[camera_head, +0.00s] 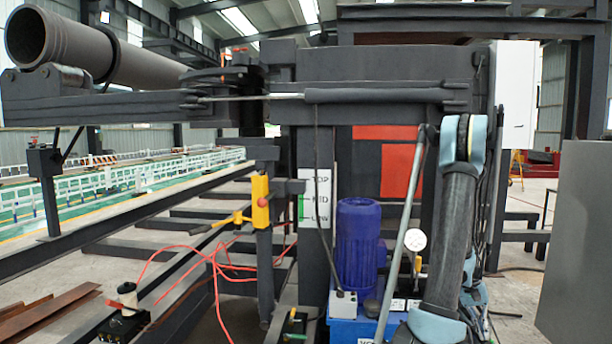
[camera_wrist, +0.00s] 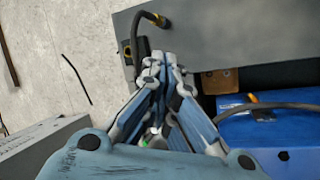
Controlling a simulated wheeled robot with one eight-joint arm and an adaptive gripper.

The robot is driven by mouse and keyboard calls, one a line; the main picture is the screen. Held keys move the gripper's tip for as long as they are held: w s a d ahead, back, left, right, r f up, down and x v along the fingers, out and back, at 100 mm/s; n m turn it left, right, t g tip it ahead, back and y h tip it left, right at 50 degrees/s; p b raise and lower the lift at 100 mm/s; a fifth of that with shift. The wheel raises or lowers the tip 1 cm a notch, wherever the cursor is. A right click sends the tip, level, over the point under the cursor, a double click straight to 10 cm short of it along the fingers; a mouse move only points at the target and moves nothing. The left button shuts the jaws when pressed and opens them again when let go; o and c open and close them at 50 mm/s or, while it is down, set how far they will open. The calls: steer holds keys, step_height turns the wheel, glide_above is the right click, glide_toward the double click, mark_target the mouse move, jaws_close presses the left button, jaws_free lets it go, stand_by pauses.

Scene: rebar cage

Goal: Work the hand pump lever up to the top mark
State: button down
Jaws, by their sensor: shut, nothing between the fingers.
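A long grey rod (camera_head: 401,235), which looks like the pump lever, stands steeply in front of the blue tank (camera_head: 343,331) in the head view. Its upper end leans right, near my arm's elbow; its lower end runs out of the picture. A white plate (camera_head: 316,212) left of the blue motor carries the marks TOP, MID and LOW, with green near MID. My gripper (camera_wrist: 160,62) is shut and empty in the wrist view, its fingertips together beside a dark block with a cable. The blue tank also shows at right there (camera_wrist: 275,130). The gripper is not clearly visible in the head view.
A blue motor (camera_head: 357,246) and a round white gauge (camera_head: 415,240) stand close to the rod. A yellow control box (camera_head: 260,201) hangs left of the mark plate. Red cables (camera_head: 216,260) trail at lower left. A grey panel (camera_head: 580,250) closes off the right.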

steer(key=d+v, duration=0.1)
steer(key=v, duration=0.7)
steer(key=d+v, duration=0.2)
steer(key=v, duration=0.6)
steer(key=shift+d+r, duration=0.4)
stand_by(1.0)
steer(key=shift+s+f, duration=0.4)
steer(key=shift+f, duration=0.2)
steer(key=shift+s+f, duration=0.4)
steer(key=shift+f, duration=0.25)
steer(key=shift+s+f, duration=0.35)
steer(key=shift+f, duration=0.15)
steer(key=shift+s, duration=0.1)
